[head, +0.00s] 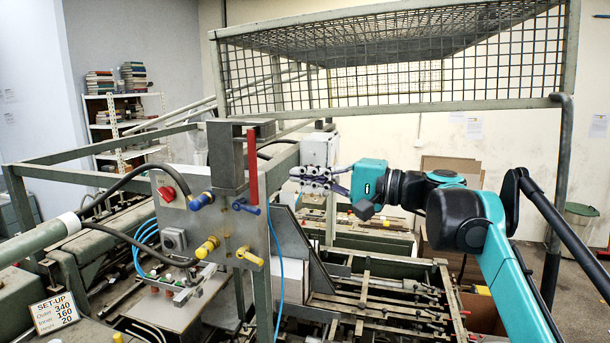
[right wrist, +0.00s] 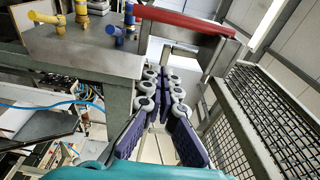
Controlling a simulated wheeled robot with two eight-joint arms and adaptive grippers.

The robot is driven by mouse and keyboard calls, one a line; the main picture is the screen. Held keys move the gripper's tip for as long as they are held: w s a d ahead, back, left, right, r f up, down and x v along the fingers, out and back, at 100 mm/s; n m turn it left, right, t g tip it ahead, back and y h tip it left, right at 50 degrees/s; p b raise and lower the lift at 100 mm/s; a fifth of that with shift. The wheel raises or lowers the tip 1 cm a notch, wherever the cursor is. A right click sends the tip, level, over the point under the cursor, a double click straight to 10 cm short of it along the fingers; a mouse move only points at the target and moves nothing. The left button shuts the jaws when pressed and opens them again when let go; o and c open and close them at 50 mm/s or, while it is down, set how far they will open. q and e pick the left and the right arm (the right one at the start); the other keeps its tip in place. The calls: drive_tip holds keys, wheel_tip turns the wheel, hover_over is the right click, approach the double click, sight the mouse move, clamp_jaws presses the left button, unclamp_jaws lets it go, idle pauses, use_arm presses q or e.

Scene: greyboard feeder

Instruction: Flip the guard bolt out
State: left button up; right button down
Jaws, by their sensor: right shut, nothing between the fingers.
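A red handle (head: 252,165) stands upright at the right side of the grey post on the machine's control panel. It also shows in the right wrist view (right wrist: 185,20) as a long bar across the top. I cannot tell for sure that it is the guard bolt; no part is labelled so. The wire-mesh guard (head: 400,65) hangs above, and in the right wrist view its mesh (right wrist: 275,110) is at the right. My right gripper (head: 300,180) is to the right of the red handle, shut and empty, pointing left. Its fingers (right wrist: 163,78) are apart from the handle. My left gripper is not in view.
The control panel (head: 225,235) carries blue and yellow valves and a red knob (head: 166,193). Black hoses curve at its left. A grey machine beam (head: 280,160) lies close to my right gripper. Open space lies between the panel and my right arm.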

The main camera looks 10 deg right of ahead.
drive_tip(key=a, duration=0.2)
drive_tip(key=a+p, duration=0.1)
drive_tip(key=a, duration=0.1)
drive_tip(key=w+a+p, duration=0.1)
drive_tip(key=a, duration=0.1)
drive_tip(key=shift+a, duration=0.35)
drive_tip(key=s, duration=0.1)
drive_tip(key=s+a, duration=0.1)
drive_tip(key=s, duration=0.1)
drive_tip(key=shift+s+a, duration=0.2)
drive_tip(key=shift+a, duration=0.2)
